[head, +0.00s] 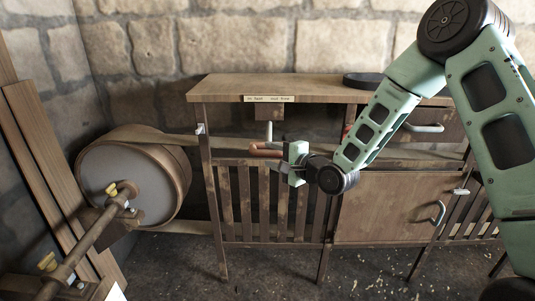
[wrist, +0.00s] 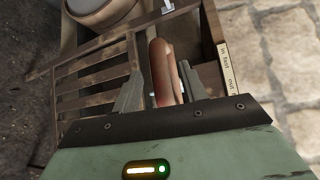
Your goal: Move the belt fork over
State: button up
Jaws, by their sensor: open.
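The belt fork's handle appears to be the reddish-brown rounded grip (head: 264,149) under the bench top, beside a pale upright rod (head: 269,130). In the wrist view the reddish-brown grip (wrist: 158,72) lies between the two fingers of my gripper (wrist: 161,70). The fingers are spread, with a gap visible on the left side; contact on the right is unclear. In the head view my gripper (head: 287,160) is at the right end of the grip. The flat belt (head: 220,145) runs from the big drum (head: 130,175) into the bench frame. The fork's prongs are not clearly visible.
A wooden bench top (head: 225,88) with a small label (head: 269,98) is above my gripper. A slatted guard (head: 250,205) is below it. A cupboard door (head: 385,207) and a drawer (head: 437,124) are at the right. A dark round dish (head: 362,80) sits on top.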

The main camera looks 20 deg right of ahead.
jog(key=shift+x, duration=1.25)
